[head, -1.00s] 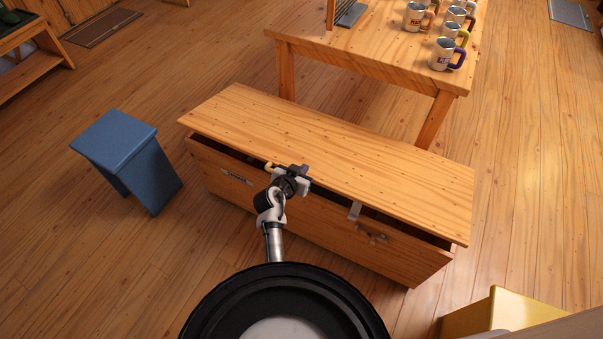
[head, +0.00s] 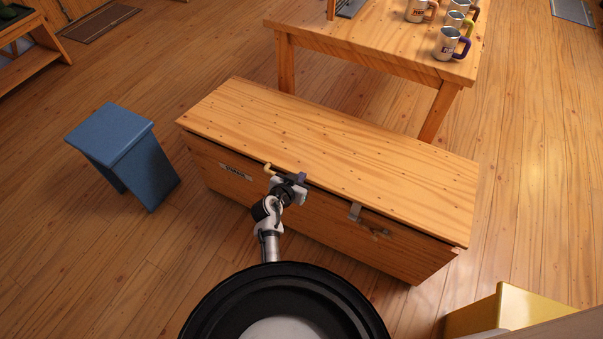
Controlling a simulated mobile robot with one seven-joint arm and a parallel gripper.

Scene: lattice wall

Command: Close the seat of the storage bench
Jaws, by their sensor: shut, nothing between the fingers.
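The storage bench (head: 310,237) is a long wooden box in the middle of the head view. Its plank seat (head: 330,150) lies nearly flat over the box, with only a thin dark line at the front edge. My gripper (head: 285,174) is at the front edge of the seat, left of the middle. It is shut and holds nothing. I cannot tell whether it touches the seat.
A blue stool (head: 110,135) stands left of the bench. A wooden table (head: 350,45) with several mugs (head: 452,43) stands close behind it. A yellow box (head: 510,305) is at the lower right.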

